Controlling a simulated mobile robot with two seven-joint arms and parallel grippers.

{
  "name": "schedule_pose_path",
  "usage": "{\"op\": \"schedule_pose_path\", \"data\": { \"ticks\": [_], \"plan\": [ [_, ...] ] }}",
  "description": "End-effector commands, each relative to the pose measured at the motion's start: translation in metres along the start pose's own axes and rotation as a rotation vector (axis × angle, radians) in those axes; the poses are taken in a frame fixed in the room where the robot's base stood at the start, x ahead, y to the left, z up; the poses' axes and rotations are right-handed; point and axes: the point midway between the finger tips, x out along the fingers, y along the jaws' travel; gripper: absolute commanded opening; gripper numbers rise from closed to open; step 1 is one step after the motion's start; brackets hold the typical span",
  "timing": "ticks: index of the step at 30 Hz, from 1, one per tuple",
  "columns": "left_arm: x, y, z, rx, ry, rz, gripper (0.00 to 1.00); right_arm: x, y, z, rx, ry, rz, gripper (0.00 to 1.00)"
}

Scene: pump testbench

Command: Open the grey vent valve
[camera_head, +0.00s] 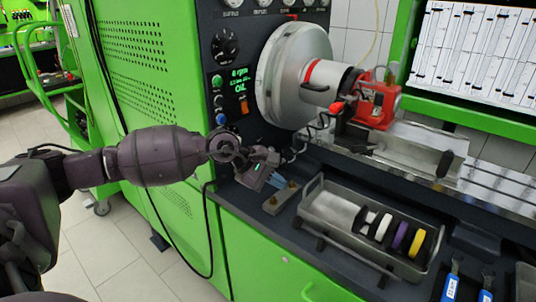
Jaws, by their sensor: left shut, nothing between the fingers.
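A small grey block with brass-coloured fittings (281,197), which looks like the vent valve, sits on the dark bench ledge left of the metal tray. Its lever position is too small to tell. My left arm comes in from the left, and my left gripper (277,181) is just above and behind this block. The gripper is shut with nothing between its fingers. It hides part of the block's far side, and I cannot tell whether it touches it. My right gripper is not in view.
A metal tray (318,208) with several coloured rings stands right of the block. Behind are a control panel (233,85) with knobs and buttons, a large silver drum (285,75) and a red pump (376,103). Blue-handled tools (452,284) lie front right. A black cable hangs below my wrist.

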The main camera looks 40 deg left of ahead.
Motion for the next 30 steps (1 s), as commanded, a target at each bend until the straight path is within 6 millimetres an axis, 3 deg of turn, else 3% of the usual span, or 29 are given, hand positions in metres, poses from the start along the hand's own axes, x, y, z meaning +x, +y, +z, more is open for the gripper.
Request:
{"op": "schedule_pose_path", "data": {
  "ticks": [1,6,9,13,17,30],
  "plan": [
    [-0.008,0.012,-0.021,0.146,0.100,-0.038,0.00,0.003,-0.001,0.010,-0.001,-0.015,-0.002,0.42],
    [-0.053,0.054,-0.065,0.538,0.389,-0.157,0.00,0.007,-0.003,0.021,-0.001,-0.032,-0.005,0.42],
    [-0.076,0.071,-0.079,0.666,0.500,-0.210,0.00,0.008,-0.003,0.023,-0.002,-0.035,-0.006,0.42],
    [-0.091,0.083,-0.088,0.742,0.572,-0.246,0.00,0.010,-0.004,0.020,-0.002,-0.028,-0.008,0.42],
    [-0.086,0.085,-0.094,0.756,0.585,-0.254,0.00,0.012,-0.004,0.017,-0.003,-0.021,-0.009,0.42],
    [-0.029,0.082,-0.133,0.752,0.578,-0.252,0.00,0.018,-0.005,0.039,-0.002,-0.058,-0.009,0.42]
  ]
}}
